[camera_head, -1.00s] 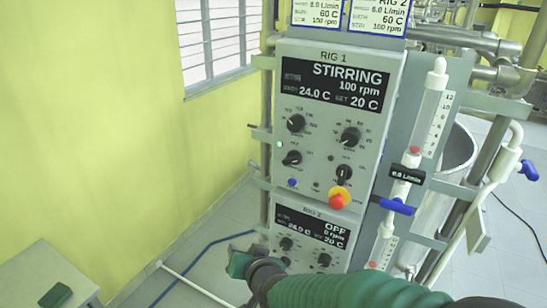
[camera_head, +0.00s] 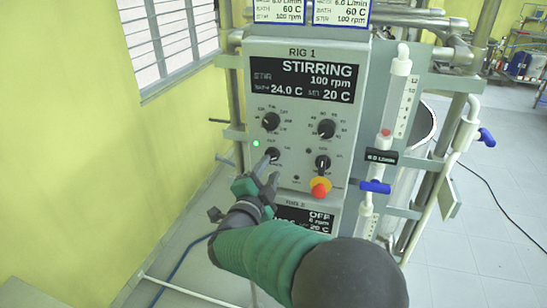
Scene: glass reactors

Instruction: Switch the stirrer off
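The RIG 1 control panel (camera_head: 345,205) stands upright ahead of me. Its display (camera_head: 305,79) reads STIRRING, 100 rpm, 24.0 C and set 20 C. Black knobs sit below it: upper left (camera_head: 271,121), upper right (camera_head: 326,129), lower left (camera_head: 272,155) and lower right (camera_head: 323,162). A small green lamp (camera_head: 256,143) is lit at the left edge. My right gripper (camera_head: 267,170) is just below the lower left knob, its fingers apart; whether it touches the knob is unclear. It hides the blue button's place. My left gripper is out of view.
A red and yellow emergency button (camera_head: 320,188) sticks out at lower right. The RIG 2 display (camera_head: 318,220) below reads OFF and is partly covered by my arm. A flow tube (camera_head: 397,95) and blue-handled valve (camera_head: 375,187) stand at right.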

